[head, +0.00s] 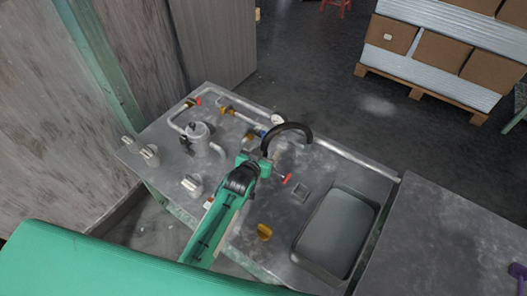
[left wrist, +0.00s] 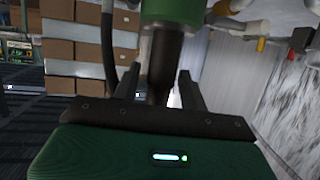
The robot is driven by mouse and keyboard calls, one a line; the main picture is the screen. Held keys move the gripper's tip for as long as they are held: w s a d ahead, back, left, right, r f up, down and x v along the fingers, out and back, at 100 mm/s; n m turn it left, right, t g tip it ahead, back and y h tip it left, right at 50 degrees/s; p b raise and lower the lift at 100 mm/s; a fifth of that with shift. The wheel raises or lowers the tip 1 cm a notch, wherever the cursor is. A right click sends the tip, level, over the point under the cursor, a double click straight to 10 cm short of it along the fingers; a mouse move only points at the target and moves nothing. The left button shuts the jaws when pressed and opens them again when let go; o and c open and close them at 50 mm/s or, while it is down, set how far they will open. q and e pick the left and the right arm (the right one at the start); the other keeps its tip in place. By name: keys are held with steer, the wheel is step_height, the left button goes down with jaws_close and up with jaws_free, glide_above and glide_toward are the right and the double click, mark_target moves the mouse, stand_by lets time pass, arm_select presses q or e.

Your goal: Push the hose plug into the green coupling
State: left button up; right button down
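My left gripper (head: 262,164) is over the metal bench, its arm coming up from the bottom of the head view. A black hose (head: 287,127) arches up beside it and bends down to the right. In the left wrist view a dark cylinder, apparently the hose plug (left wrist: 164,60), stands between the two fingers (left wrist: 159,82), which seem to close on its sides. The green coupling (left wrist: 170,12) is at the top of that view, in line with the plug's end. I cannot tell whether any gap lies between them. My right gripper is not in view.
A grey tray (head: 336,233) lies on the bench to the right. A silver pot (head: 197,131) and pipes with red-handled valves stand on the left and back. A yellow part (head: 264,231) is near the front edge.

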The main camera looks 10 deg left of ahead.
arm_select(q)
steer(key=shift+o, duration=0.3)
steer(key=b+v, duration=0.1)
steer(key=v, duration=1.3)
steer(key=shift+w, duration=0.1)
